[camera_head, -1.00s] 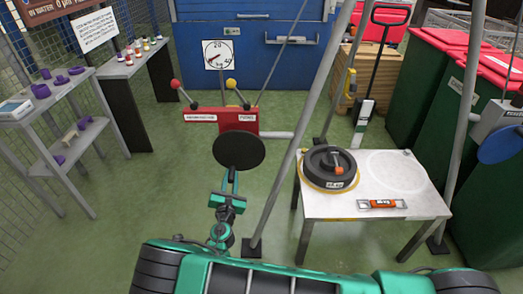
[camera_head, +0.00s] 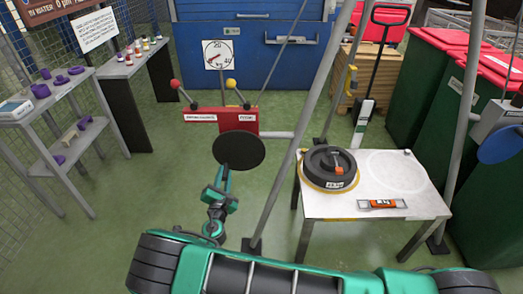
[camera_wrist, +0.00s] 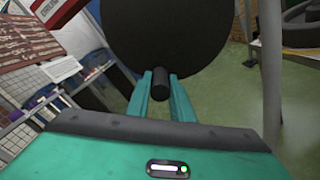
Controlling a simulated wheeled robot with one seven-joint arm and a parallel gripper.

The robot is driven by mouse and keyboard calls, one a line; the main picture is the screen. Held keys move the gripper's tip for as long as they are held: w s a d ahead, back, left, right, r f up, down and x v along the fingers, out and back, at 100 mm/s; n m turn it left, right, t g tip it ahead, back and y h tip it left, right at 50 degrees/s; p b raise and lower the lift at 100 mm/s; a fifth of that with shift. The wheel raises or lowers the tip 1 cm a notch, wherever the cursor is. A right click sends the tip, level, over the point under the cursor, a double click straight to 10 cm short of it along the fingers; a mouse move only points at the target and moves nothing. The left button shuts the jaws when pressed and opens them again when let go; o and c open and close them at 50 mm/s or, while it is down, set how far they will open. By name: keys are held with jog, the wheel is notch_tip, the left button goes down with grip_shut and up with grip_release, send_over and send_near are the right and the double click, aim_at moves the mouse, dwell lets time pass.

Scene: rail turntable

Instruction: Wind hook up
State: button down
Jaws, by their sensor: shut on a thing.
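A black round disc (camera_head: 239,150) faces me below a red panel (camera_head: 221,121) with white labels. In the wrist view the disc (camera_wrist: 185,32) fills the top, with a short dark peg (camera_wrist: 161,80) at its lower edge. My gripper (camera_head: 225,172) is at the disc's lower left edge; in the wrist view its green fingers (camera_wrist: 160,88) are shut on the peg from both sides. A small yellow piece (camera_head: 351,82) shows beside the grey poles; I cannot tell whether it is the hook.
A white-topped table (camera_head: 400,190) at right bears a dark round weight (camera_head: 328,165) and an orange level (camera_head: 382,204). A grey slanted pole (camera_head: 292,150) stands between it and the disc. Shelves (camera_head: 60,120) line the left. A dial (camera_head: 218,54) stands behind the panel.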

jog(key=shift+a+r+m, duration=1.05)
jog(key=shift+r+m, duration=0.1)
jog(key=shift+m, duration=0.55)
jog(key=shift+a+r+m, duration=0.35)
jog(key=shift+r+m, duration=0.45)
jog(key=shift+m, duration=0.3)
jog(key=shift+a+r+m, duration=0.15)
jog(key=shift+r+m, duration=0.3)
jog(key=shift+m, duration=0.25)
jog(key=shift+w+r+m, duration=0.1)
jog(key=shift+r+m, duration=1.25)
jog(key=shift+m, duration=0.45)
